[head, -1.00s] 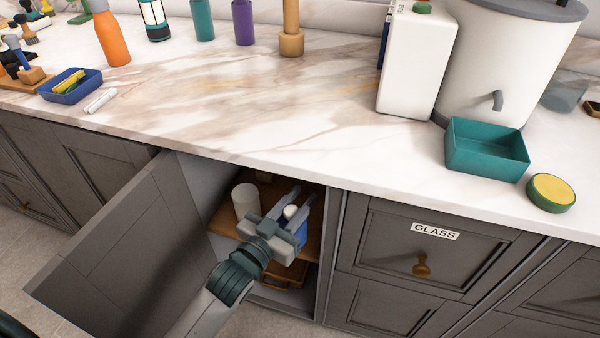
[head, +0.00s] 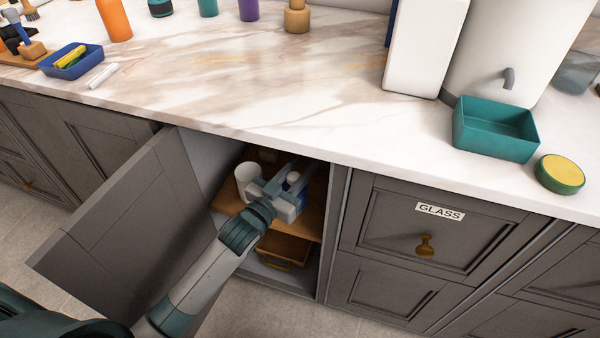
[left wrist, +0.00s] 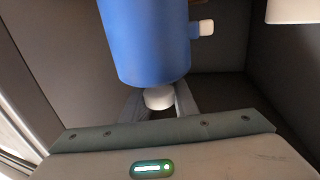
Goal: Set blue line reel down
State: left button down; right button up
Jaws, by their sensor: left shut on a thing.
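The blue line reel (left wrist: 150,45) fills the upper middle of the left wrist view, with a white end piece (left wrist: 158,98) towards my fingers and a small white knob on its side. In the head view it is mostly hidden by my gripper; only some blue (head: 304,192) and a white part show. My left gripper (head: 284,180) reaches into the open cupboard and is shut on the reel, over the wooden shelf (head: 228,202). Whether the reel touches the shelf is hidden. My right gripper is not in view.
A white cylinder (head: 246,177) stands on the shelf just left of my gripper. The cupboard door (head: 135,225) hangs open on the left. A brown tray (head: 285,247) sits below the shelf. The counter edge (head: 300,152) overhangs above; a GLASS drawer (head: 425,230) is on the right.

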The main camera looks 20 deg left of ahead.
pick_arm(q)
jog(key=w+f, duration=0.1)
jog(key=w+a, duration=0.1)
jog(key=w+f, duration=0.1)
jog(key=w, duration=0.1)
jog(key=shift+w+a+f, duration=0.1)
jog(key=shift+a+f, duration=0.2)
jog(key=shift+f, duration=0.05)
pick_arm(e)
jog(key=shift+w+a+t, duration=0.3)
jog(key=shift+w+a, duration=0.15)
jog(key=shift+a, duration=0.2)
pick_arm(q)
notch_tip(320, 180, down, 4)
jog(key=shift+b, duration=0.55)
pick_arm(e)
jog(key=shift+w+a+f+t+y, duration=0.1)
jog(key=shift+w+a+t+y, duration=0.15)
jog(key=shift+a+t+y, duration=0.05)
pick_arm(q)
jog(key=shift+f, duration=0.1)
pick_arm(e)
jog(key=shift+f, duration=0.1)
pick_arm(q)
jog(key=c, duration=1.4)
grip_release()
